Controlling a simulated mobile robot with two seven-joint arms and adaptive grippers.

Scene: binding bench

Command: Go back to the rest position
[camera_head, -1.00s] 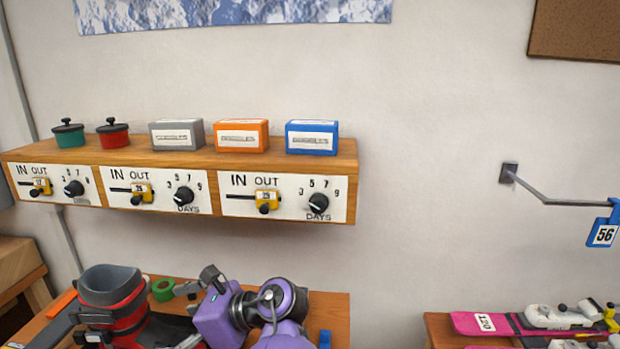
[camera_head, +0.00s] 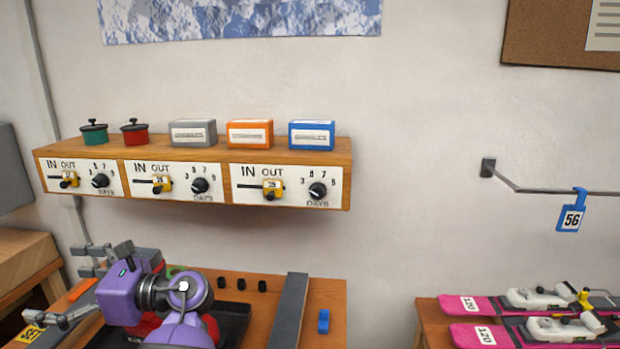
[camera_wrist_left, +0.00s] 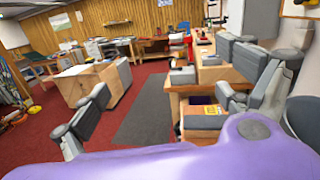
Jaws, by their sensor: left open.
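My left gripper (camera_head: 58,290) is at the lower left of the head view, its grey fingers spread and nothing between them. Its purple arm crosses in front of the workbench (camera_head: 330,290) below the wall shelf. In the left wrist view the two grey fingers (camera_wrist_left: 165,105) stand wide apart, with only the room between them. A red ski boot (camera_head: 210,328) on the bench is mostly hidden behind my purple arm. My right gripper is not in view.
A wall shelf (camera_head: 220,165) carries two pots, three boxes and IN/OUT panels with dials. Pink skis (camera_head: 470,305) lie on a bench at right. A blue 56 tag (camera_head: 571,218) hangs from a wall rod. The left wrist view shows open floor with a grey mat (camera_wrist_left: 155,120).

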